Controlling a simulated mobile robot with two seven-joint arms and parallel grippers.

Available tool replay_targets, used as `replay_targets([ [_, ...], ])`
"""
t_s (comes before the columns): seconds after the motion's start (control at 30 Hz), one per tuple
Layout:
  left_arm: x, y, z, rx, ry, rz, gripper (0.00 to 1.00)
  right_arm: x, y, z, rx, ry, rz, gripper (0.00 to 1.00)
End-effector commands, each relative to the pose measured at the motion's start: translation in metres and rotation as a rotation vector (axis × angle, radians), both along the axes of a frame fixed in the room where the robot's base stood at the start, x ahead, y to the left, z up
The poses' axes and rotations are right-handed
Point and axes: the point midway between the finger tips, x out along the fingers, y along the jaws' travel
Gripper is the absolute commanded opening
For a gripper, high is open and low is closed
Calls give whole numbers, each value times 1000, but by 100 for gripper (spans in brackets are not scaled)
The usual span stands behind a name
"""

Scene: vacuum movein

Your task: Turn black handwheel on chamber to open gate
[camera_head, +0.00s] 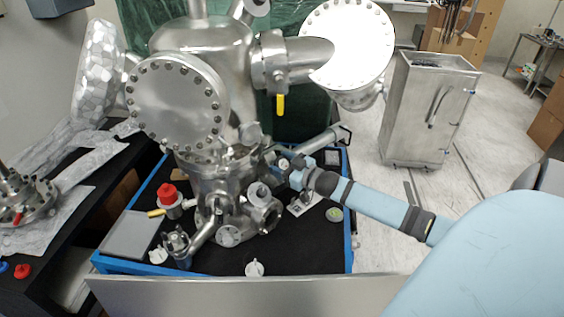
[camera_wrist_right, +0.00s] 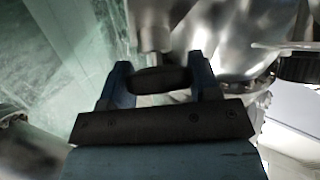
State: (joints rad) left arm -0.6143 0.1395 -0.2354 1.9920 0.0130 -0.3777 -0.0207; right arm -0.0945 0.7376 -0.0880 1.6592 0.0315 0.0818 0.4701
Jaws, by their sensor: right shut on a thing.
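The steel vacuum chamber (camera_head: 200,50) stands on a black-topped blue table, with a large bolted round flange (camera_head: 178,103) facing me. My right gripper (camera_head: 281,164) reaches in from the right to the chamber's lower right side. In the right wrist view, the black handwheel (camera_wrist_right: 160,80) sits between the two blue fingers of my right gripper (camera_wrist_right: 160,78), which is shut on it. A metal stem (camera_wrist_right: 153,28) runs from the handwheel. In the head view, the handwheel is mostly hidden at the gripper. My left gripper is out of view.
A steel tube with a dark end (camera_head: 325,138) sticks out just behind my right gripper. A valve with a yellow handle (camera_head: 280,104) hangs above it. A red-capped part (camera_head: 168,194) and a grey plate (camera_head: 130,234) are at the table's left. A steel cabinet (camera_head: 425,110) stands back right.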

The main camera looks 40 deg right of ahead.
Motion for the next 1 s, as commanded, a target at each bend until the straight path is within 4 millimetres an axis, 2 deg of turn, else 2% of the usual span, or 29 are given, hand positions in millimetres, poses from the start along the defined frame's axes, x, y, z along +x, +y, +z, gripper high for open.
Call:
replay_targets([
  [0.6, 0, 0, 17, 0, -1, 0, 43, 0, -1, 2, -417, 17, 411, 33],
  [1.0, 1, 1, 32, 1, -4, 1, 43, 0, 1, 1, -604, 25, 600, 33],
])
